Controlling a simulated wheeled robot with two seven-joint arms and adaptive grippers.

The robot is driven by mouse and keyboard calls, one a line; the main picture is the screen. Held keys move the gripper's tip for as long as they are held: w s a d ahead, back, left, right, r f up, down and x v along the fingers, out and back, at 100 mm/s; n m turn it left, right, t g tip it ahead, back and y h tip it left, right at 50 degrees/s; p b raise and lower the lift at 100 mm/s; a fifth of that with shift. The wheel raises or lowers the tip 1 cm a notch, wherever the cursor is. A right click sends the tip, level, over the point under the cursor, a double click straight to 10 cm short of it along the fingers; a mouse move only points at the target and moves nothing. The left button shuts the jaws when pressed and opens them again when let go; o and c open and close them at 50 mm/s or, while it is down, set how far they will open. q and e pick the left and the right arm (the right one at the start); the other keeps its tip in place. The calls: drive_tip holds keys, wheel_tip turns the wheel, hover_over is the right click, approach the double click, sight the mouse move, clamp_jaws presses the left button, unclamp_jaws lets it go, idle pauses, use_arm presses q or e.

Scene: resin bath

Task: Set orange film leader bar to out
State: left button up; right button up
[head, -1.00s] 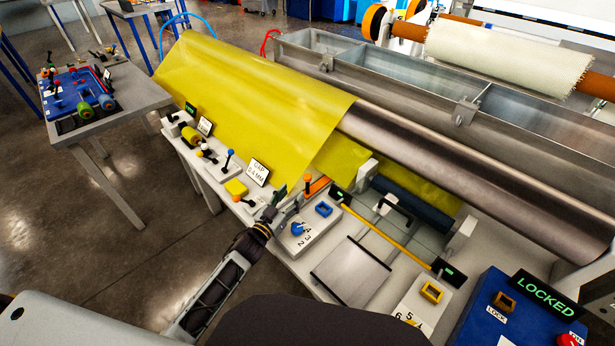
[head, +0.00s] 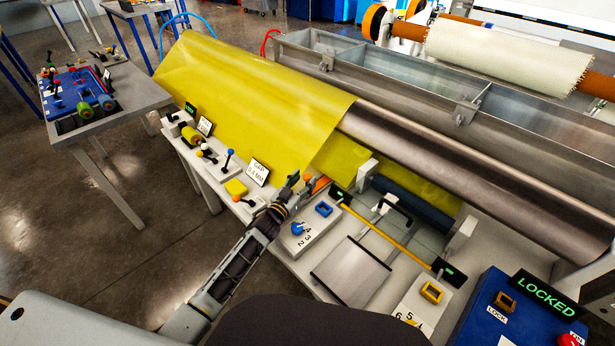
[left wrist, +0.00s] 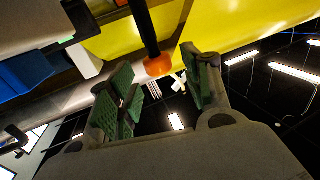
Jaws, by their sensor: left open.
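An orange ball knob (head: 307,177) shows close to the gripper's tips; in the left wrist view the orange knob (left wrist: 158,66) sits on the end of a black stem. My left gripper (head: 298,184) is open, and in the left wrist view its green-padded fingers (left wrist: 160,82) stand on either side of the knob's line, with the knob at the mouth of the gap. I cannot tell whether either finger touches it. My right gripper is out of view.
The yellow film (head: 250,95) drapes over the roller to the left. A GAP sign (head: 258,173) and a blue-knobbed lever (head: 229,156) stand left of the gripper. A numbered blue selector (head: 298,228) stands close on the right. A panel reading LOCKED (head: 545,297) is at lower right.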

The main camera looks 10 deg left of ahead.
sight(305, 178)
use_arm(q)
drive_tip(key=shift+x, duration=1.6)
clamp_jaws()
